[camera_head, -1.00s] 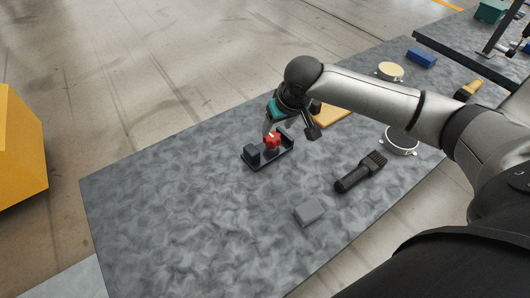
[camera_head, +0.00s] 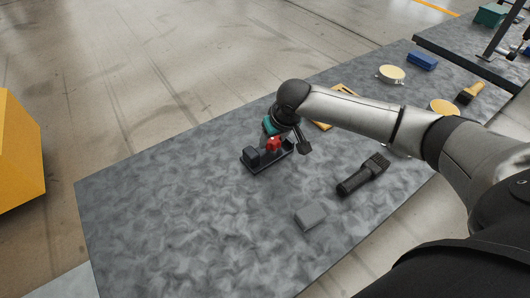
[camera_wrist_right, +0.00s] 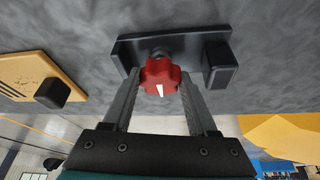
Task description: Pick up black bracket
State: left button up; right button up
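The black bracket (camera_head: 250,156) lies on the grey mottled table, a flat base with upright blocks and a red knob (camera_head: 273,144) between them. In the right wrist view, the bracket (camera_wrist_right: 133,48) shows its base plate behind the red star-shaped knob (camera_wrist_right: 158,76), which bears a white mark. My right gripper (camera_head: 279,143) is down at the bracket. In the wrist view its fingers (camera_wrist_right: 160,88) stand on either side of the knob, very close to it. Whether they press on it I cannot tell. My left gripper is not in view.
A black brush-like tool (camera_head: 362,175) and a grey block (camera_head: 310,217) lie right of and nearer than the bracket. Round yellow-topped pieces (camera_head: 391,74), a blue block (camera_head: 422,61) and a paintbrush (camera_head: 470,92) are at the far right. The left table half is clear.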

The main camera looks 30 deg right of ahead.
grip_shut()
jog(key=shift+r, duration=0.1)
dwell(0.4)
